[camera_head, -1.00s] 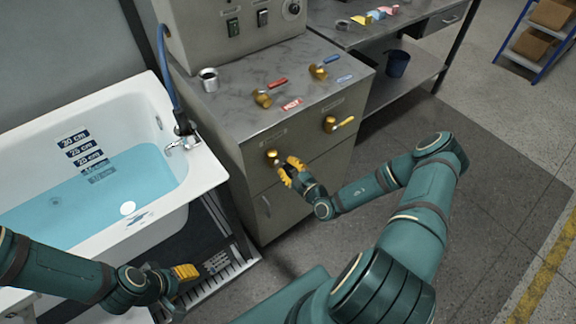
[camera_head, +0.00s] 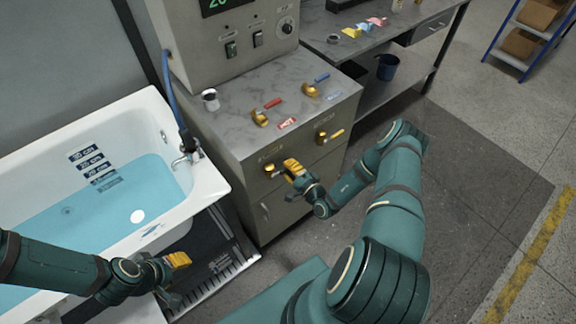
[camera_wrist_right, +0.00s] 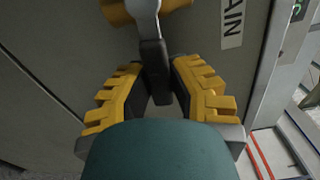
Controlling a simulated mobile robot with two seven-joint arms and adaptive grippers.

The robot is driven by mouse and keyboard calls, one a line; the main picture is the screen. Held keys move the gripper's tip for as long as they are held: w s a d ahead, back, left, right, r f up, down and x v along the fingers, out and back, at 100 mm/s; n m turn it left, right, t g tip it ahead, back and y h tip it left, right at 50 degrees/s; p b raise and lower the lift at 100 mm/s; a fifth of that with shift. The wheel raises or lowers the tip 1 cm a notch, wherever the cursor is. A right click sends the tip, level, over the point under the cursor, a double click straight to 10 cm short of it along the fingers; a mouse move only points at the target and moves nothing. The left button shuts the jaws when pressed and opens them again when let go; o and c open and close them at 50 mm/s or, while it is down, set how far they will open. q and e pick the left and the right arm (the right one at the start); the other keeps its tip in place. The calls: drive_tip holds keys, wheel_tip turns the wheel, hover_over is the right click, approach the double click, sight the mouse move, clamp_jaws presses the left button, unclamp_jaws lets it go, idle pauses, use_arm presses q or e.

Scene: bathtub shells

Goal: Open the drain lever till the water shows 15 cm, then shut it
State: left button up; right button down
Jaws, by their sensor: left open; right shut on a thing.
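The drain lever (camera_head: 270,168) is a brass valve on the cabinet's front face, at the left. My right gripper (camera_head: 290,168) is just right of its knob, shut on its handle. In the right wrist view, the dark handle (camera_wrist_right: 155,70) runs between the yellow fingers, beside a label ending in "AIN". The white bathtub (camera_head: 213,180) holds blue water (camera_head: 85,207). Depth plates (camera_head: 90,162) on its inner wall start at 30 cm; the lowest is under water, and the exact level is hard to read. My left gripper (camera_head: 175,270) is open and empty beside the tub.
A second brass lever (camera_head: 324,137) is on the cabinet front, to the right. Two more valves, one with a red handle (camera_head: 272,104) and one with a blue handle (camera_head: 321,77), stand on the top beside a metal cup (camera_head: 210,100). A partly cut-off green display (camera_head: 213,6) is above.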

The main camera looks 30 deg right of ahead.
drive_tip(key=shift+w+d+r+n+p, duration=0.1)
drive_tip(key=shift+r+n+p, duration=0.45)
drive_tip(key=shift+n, duration=0.15)
drive_tip(key=c, duration=0.9)
unclamp_jaws()
drive_tip(key=shift+o, duration=0.2)
drive_tip(key=shift+f, duration=0.1)
drive_tip(key=shift+s, duration=0.4)
drive_tip(key=s, duration=1.1)
drive_tip(key=shift+s+d, duration=0.15)
drive_tip(key=shift+d, duration=0.3)
